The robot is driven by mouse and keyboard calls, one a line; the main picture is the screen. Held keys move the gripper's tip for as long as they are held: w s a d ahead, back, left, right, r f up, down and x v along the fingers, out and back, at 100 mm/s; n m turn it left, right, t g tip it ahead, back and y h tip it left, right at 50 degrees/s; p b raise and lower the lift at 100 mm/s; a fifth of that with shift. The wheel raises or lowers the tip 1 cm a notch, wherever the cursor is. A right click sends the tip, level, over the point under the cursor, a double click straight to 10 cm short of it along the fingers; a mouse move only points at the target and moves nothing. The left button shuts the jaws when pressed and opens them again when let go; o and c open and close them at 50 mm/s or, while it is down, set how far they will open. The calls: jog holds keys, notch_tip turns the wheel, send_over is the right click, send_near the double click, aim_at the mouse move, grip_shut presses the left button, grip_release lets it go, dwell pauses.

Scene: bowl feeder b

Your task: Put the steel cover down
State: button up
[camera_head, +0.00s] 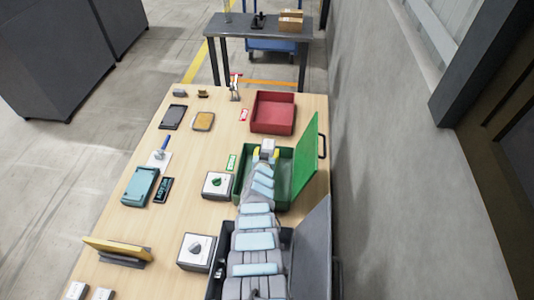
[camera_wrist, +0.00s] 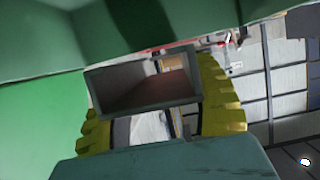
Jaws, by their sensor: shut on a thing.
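My gripper (camera_head: 266,155), with yellow fingers, is at the far end of the open green box (camera_head: 240,181). It is shut on the steel cover (camera_head: 267,145), a small grey piece. In the wrist view the cover (camera_wrist: 100,88) is a hollow rectangular shell with its open side facing the camera, between the yellow fingers (camera_wrist: 157,122). Green walls (camera_wrist: 40,115) show close by on the left and above. I cannot tell whether the cover touches the box. My arm hides part of the box's inside.
The green box's raised lid (camera_head: 305,160) stands to the right. A red tray (camera_head: 273,112) lies beyond the box. A dark box (camera_head: 216,270) with a raised lid is nearer. White blocks with knobs (camera_head: 217,186) stand at left. Bare wooden table (camera_head: 205,150) shows left of the green box.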

jog(key=shift+f+b, duration=0.35)
jog(key=shift+f, duration=0.2)
jog(key=o, duration=1.2)
jog(key=shift+r, duration=0.1)
